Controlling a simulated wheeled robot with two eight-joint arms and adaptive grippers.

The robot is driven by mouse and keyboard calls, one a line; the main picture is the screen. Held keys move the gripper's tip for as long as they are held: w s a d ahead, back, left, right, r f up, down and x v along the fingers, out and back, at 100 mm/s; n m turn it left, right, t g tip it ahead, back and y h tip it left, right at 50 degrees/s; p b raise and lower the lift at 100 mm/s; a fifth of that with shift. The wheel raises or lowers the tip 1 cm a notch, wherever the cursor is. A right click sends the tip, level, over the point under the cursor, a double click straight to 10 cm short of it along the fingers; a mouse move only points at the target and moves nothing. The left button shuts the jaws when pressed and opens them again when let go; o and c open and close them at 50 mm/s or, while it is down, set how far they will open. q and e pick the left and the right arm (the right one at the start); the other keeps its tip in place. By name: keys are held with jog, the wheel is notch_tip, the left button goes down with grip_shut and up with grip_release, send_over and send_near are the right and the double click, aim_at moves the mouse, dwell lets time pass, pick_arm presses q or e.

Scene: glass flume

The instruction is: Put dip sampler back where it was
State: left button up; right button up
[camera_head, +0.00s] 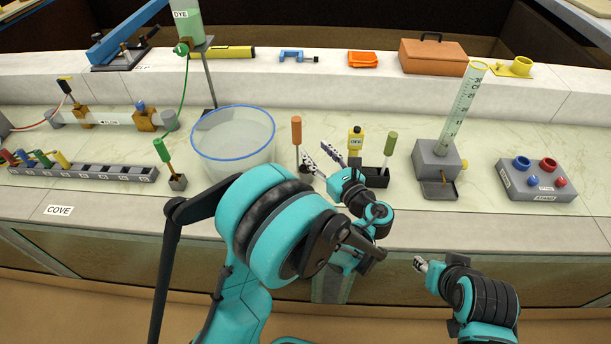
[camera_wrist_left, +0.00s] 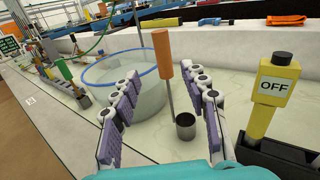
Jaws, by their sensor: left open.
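The dip sampler, I take it, is the tool with an orange handle (camera_head: 296,130) and a thin rod. It stands upright on the bench just right of the round glass tank (camera_head: 233,176). In the left wrist view the orange handle (camera_wrist_left: 163,54) shows between the fingertips, with a small dark cup (camera_wrist_left: 186,127) at the rod's foot. My left gripper (camera_head: 316,150) is open, to the right of the handle in the head view; its fingers (camera_wrist_left: 165,82) do not grip it. My right gripper (camera_head: 420,264) is low at the bench front; its jaw opening is unclear.
A black holder (camera_head: 376,177) with a yellow OFF tool (camera_head: 356,141) and a green-handled tool (camera_head: 390,143) stands close to my left gripper. A grey stand with a tilted graduated cylinder (camera_head: 462,105) is further right.

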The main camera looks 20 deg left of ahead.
pick_arm(q)
jog(key=s+a+f+n+g+h, duration=0.2)
jog(key=s+a+n+g+h, duration=0.3)
jog(key=s+a+n, duration=0.55)
jog(key=s+d+n+h, duration=0.3)
jog(key=s+n, duration=0.3)
jog(key=n, duration=0.2)
jog(key=s+d+f+n+h, duration=0.1)
jog(key=s+d+n+h, duration=0.1)
jog(key=s+n+h, duration=0.2)
jog(key=s+n, duration=0.2)
jog(key=n, duration=0.2)
jog(key=shift+d+f, duration=0.15)
jog(key=shift+d, duration=0.25)
jog(key=shift+c, duration=1.3)
